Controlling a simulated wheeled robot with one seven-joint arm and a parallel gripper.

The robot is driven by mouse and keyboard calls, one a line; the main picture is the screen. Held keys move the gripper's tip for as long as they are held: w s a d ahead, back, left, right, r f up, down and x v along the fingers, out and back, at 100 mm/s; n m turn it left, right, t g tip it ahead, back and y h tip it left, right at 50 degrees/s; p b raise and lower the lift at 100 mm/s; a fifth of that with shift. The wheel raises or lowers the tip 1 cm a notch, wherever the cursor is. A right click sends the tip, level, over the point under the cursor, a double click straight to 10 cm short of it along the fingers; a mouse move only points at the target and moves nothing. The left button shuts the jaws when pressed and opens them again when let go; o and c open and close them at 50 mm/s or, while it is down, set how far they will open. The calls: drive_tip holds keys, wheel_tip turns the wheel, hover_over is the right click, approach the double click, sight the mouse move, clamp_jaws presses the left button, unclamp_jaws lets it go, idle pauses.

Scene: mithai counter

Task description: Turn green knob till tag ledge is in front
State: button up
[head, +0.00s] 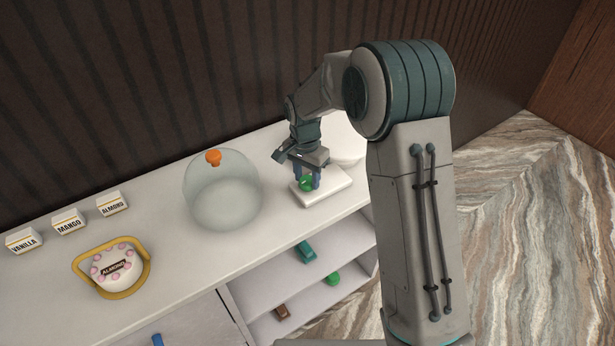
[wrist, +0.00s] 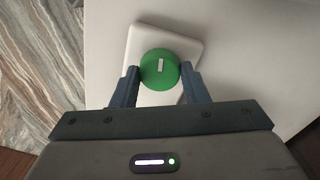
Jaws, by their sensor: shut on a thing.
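The green knob (head: 306,184) stands on a white base plate (head: 337,183) near the right end of the counter. In the wrist view the knob (wrist: 160,69) is round, with a pale bar mark on top that points nearly straight up and down in the picture. My gripper (head: 308,178) points down over the plate, and its two blue-grey fingers are shut on the knob from both sides; it also shows in the wrist view (wrist: 161,80). A round white thing (head: 347,147) behind the plate is partly hidden by my arm. I cannot make out a tag ledge.
A cake labelled ALMOND (head: 114,264) sits in a yellow ring-handled holder (head: 135,284). VANILLA (head: 24,240), MANGO (head: 69,221) and ALMOND (head: 112,203) tags stand behind. Shelves below hold small items.

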sight(305, 181)
drive_tip(key=n+b, duration=0.1)
drive_tip(key=n, duration=0.3)
drive_tip(key=shift+n, duration=0.3)
drive_tip(key=n+b, duration=0.1)
drive_tip(key=n, duration=0.2)
drive_tip(key=shift+n, duration=0.3)
drive_tip(key=n, duration=0.4)
drive_tip(key=shift+r+n+t, duration=0.1)
drive_tip(key=shift+n+t, duration=0.2)
drive_tip(key=shift+n, duration=1.5)
drive_tip(key=o, duration=1)
drive_tip(key=shift+c, duration=0.2)
wheel_tip(305, 181, up, 14)
drive_tip(key=shift+s+a+b, duration=0.2)
drive_tip(key=shift+s+b, duration=0.05)
drive_tip(key=shift+b, duration=0.15)
